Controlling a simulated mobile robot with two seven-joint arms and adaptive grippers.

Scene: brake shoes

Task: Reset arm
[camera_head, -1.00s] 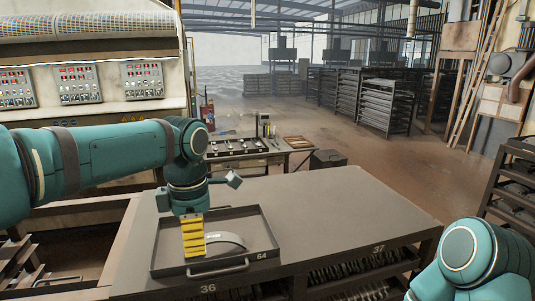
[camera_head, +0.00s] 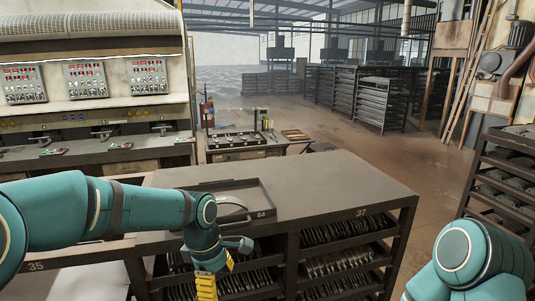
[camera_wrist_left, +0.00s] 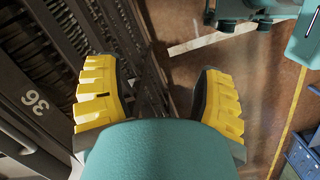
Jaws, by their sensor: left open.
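My left gripper (camera_head: 206,287) hangs low in front of the table's near side, at the bottom of the head view. Its yellow fingers (camera_wrist_left: 160,90) are spread apart and hold nothing in the left wrist view. A dark tray (camera_head: 268,196) marked 64 lies on the table, partly hidden behind my left arm. A curved light-grey brake shoe (camera_head: 232,203) lies in the tray, apart from the gripper. My right arm shows at the lower right, but its gripper is out of view.
The grey table (camera_head: 340,185) has bare top to the right of the tray. Shelves of brake shoes (camera_head: 340,262) sit beneath it, close to the left gripper. A rack (camera_head: 505,180) stands at the right. A press with control panels (camera_head: 87,80) stands at the left.

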